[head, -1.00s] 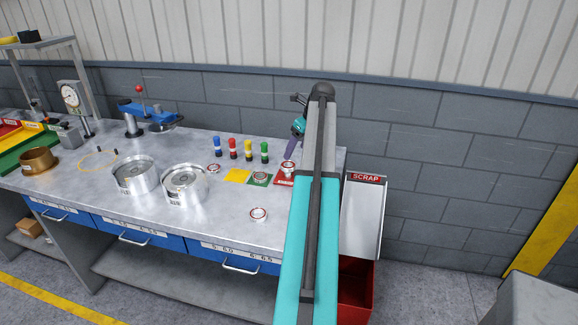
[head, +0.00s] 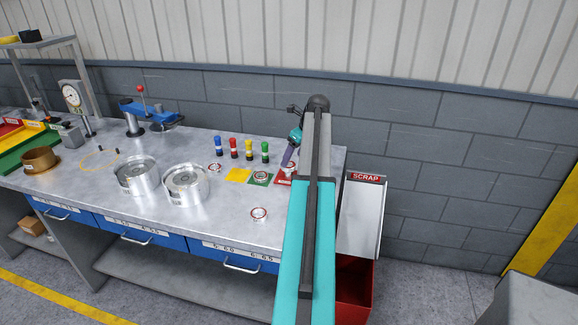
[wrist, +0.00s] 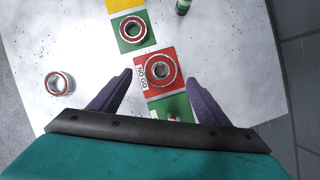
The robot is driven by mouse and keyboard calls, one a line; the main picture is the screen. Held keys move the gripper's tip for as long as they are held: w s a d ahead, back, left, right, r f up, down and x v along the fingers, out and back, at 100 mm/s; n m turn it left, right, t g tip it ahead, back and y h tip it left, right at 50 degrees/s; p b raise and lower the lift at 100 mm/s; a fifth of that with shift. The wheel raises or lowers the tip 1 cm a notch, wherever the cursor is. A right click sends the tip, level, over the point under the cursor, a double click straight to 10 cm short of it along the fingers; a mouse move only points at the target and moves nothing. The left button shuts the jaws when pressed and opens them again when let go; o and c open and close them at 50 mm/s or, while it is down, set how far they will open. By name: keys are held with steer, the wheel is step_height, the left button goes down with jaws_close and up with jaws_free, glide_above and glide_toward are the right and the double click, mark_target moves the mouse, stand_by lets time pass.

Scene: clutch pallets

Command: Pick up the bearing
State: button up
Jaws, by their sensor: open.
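Several bearings with silver rings and reddish seals are on the bench. One bearing (wrist: 160,70) lies on a red NO GO card (wrist: 143,78) and also shows in the head view (head: 290,167). A second bearing (wrist: 133,31) lies on a green card (wrist: 123,46). A third bearing (wrist: 60,83) lies on bare bench, also in the head view (head: 259,214). A fourth bearing (head: 215,167) is farther left. My gripper (wrist: 160,78) is open and empty, its purple fingers on either side of the red card's bearing. Its height above the card is unclear.
Coloured pegs (head: 248,150) stand behind the cards. Two metal housings (head: 184,184) stand to the left. A second green card (wrist: 170,108) lies beside the red one. A scrap chute (head: 362,220) is right of the bench edge.

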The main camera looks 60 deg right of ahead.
mark_target(289, 166)
steer(key=shift+p+x, duration=0.6)
steer(key=shift+x, duration=1.2)
steer(key=c, duration=1.4)
steer(key=shift+c, duration=0.2)
steer(key=shift+r+b, duration=0.85)
steer(key=shift+r, duration=0.65)
steer(key=shift+s+a+r, duration=0.1)
steer(key=shift+s+r, duration=0.1)
steer(key=shift+s, duration=0.1)
steer(key=s+a+r+b, duration=0.1)
steer(key=s+a+b, duration=0.3)
steer(key=s, duration=1)
steer(key=a, duration=0.2)
steer(key=shift+a+r, duration=0.25)
steer(key=shift+a, duration=0.1)
